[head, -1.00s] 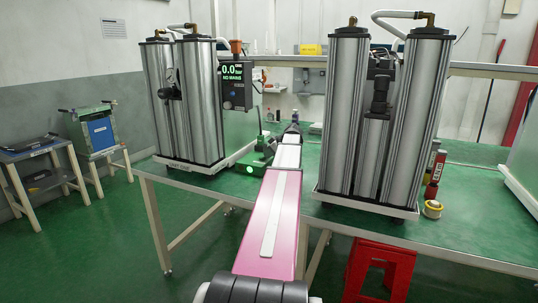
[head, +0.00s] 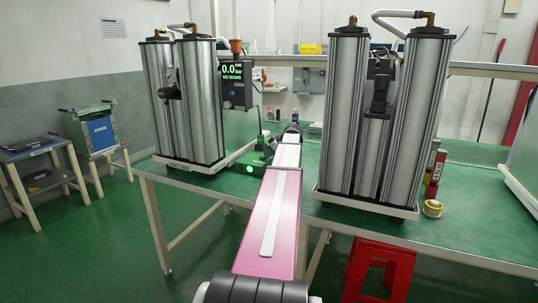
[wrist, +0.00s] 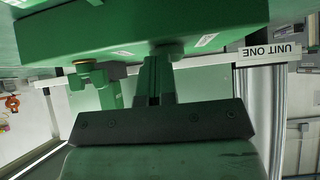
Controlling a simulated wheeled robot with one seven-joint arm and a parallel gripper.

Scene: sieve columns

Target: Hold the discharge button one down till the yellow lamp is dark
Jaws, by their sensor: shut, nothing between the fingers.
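In the wrist view my gripper (wrist: 157,75) is shut and empty. Its fingers reach up to the face of a green housing (wrist: 130,25), and their tips look to be at or very close to it. A "UNIT ONE" label (wrist: 269,53) is upside down on a pale rail beside the housing. In the head view a green device (head: 258,158) with a lit green lamp (head: 250,168) sits by the left column unit (head: 196,105). No lit yellow lamp shows.
A display (head: 232,72) on the left unit reads 0.0 and NO MAINS. A second column unit (head: 345,110) stands to the right on the green table (head: 450,225). A yellow tape roll (head: 433,208) and a red stool (head: 378,262) are also near.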

